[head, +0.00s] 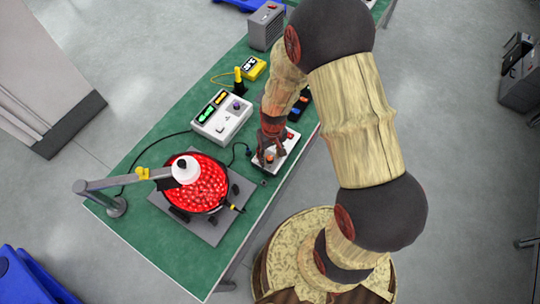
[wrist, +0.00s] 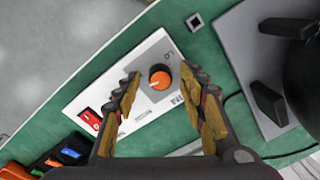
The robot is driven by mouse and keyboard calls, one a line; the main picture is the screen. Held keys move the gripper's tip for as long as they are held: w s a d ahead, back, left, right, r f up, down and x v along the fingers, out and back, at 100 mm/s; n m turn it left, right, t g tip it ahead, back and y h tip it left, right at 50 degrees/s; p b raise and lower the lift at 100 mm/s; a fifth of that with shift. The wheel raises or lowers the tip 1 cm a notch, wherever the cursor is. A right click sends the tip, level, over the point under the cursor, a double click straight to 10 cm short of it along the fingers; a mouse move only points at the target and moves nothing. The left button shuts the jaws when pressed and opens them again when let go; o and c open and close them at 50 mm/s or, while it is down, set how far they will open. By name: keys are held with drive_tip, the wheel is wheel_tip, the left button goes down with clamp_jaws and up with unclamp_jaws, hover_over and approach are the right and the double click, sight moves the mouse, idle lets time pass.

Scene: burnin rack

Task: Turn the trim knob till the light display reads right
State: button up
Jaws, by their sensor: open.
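An orange knob (wrist: 160,77) with a dark skirt sits on a white control box (wrist: 122,75). In the head view the box (head: 291,150) stands near the table's right edge. My gripper (wrist: 161,84) is open, with one finger on each side of the orange knob and a gap visible to both. In the head view my gripper (head: 268,151) is over the box and partly hides it. A white instrument (head: 222,118) with green and yellow lit displays (head: 208,111) and a purple knob (head: 237,105) stands to the left. The readings are too small to tell.
A red switch (wrist: 90,118) is on the box. A round red-glowing plate (head: 208,190) lies under a white lamp head (head: 186,169) at the table's near end. A yellow meter (head: 254,68) and a grey unit (head: 266,27) stand farther back. Blue and orange parts lie nearby.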

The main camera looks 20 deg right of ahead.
drive_tip(key=shift+c, duration=1.1)
drive_tip(key=c, duration=0.7)
clamp_jaws()
drive_tip(key=n+b, duration=0.1)
drive_tip(key=n, duration=0.4)
drive_tip(key=o, duration=0.9)
unclamp_jaws()
